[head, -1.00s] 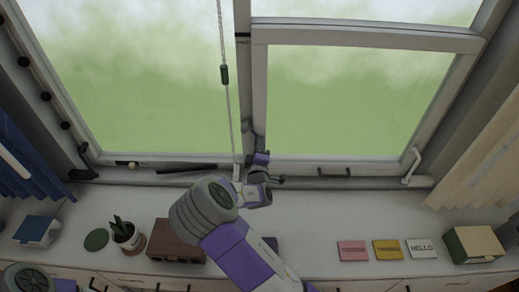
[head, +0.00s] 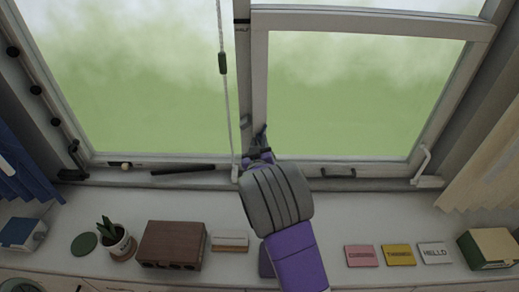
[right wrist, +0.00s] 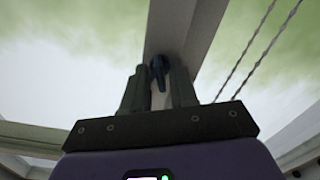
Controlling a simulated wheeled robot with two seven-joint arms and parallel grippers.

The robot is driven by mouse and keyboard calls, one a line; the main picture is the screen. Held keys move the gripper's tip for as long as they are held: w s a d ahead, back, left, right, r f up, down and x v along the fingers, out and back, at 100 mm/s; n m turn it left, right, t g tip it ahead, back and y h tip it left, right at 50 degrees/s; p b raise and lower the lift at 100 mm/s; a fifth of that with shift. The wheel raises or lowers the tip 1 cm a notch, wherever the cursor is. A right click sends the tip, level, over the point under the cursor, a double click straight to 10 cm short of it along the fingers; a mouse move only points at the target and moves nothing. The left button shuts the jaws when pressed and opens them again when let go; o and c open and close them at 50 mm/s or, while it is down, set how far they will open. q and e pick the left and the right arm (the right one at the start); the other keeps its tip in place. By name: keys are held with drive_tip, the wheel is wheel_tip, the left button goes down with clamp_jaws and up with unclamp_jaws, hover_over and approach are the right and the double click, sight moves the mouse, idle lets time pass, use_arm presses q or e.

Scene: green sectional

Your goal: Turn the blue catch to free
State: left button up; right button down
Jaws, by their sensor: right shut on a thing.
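The blue catch (right wrist: 158,68) is a small dark blue lever on the pale window post (right wrist: 173,28), seen in the right wrist view. It points down in that picture. My right gripper (head: 261,142) is at the foot of the middle post in the head view, and its two fingers also show in the right wrist view (right wrist: 159,84). They are shut on the catch, one on each side of it. In the head view I cannot make out the catch apart from the gripper.
A white cord (head: 229,112) hangs just left of the gripper. The sill below holds a potted plant (head: 116,240), a brown box (head: 171,244), coloured cards (head: 398,254) and a green box (head: 487,247). A white window handle (head: 423,163) is at the right.

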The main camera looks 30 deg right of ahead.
drive_tip(key=shift+r+m+b, duration=0.15)
drive_tip(key=shift+m+b, duration=1.5)
drive_tip(key=shift+m, duration=0.55)
drive_tip(key=c, duration=1)
unclamp_jaws()
drive_tip(key=shift+o, duration=0.5)
drive_tip(key=shift+w+d, duration=0.1)
drive_tip(key=v, duration=0.7)
drive_tip(key=shift+s, duration=0.3)
